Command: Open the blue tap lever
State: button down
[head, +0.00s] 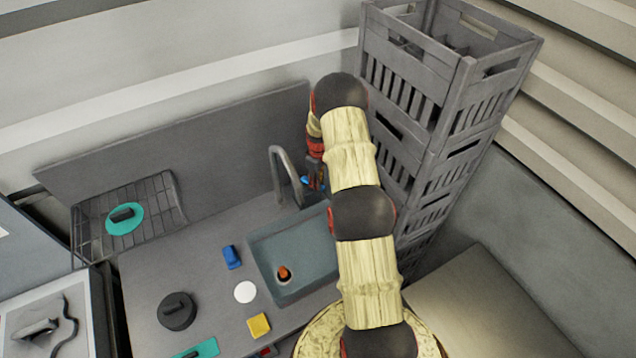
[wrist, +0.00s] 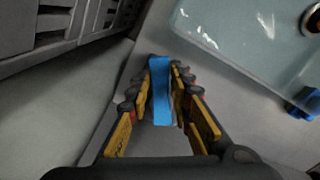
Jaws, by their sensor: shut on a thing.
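The blue tap lever (wrist: 161,92) stands between the fingers of my gripper (wrist: 164,75) in the wrist view. The fingers are closed on it from both sides, with its blue top showing between the tips. In the head view my gripper (head: 315,180) points down just right of the grey curved tap spout (head: 283,170), at the back of the sink. Only small blue patches of the lever (head: 306,181) show there; my arm and gripper hide the rest.
The sink basin (head: 277,243) holds a small orange item (head: 283,272). A blue block (head: 231,257), white disc (head: 245,292), yellow sponge (head: 258,325) and black round item (head: 177,310) lie on the counter. Tall stacked grey crates (head: 447,100) stand close right of my arm.

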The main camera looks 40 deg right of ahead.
jog(key=shift+a+m+b, duration=0.1)
jog(key=shift+m+b, duration=0.2)
jog(key=shift+w+a+m+b, duration=0.3)
jog(key=shift+a+m+b, duration=0.65)
jog(key=shift+m+b, duration=0.75)
jog(key=shift+w+a+m+b, duration=0.25)
jog(key=shift+a+m+b, duration=0.85)
jog(key=shift+m, duration=1.15)
jog(key=shift+w+a+m+b, duration=0.3)
jog(key=shift+a+m+b, duration=0.55)
jog(key=shift+m+b, duration=0.9)
jog(key=shift+r, duration=0.1)
jog(key=c, duration=1.6)
grip_release()
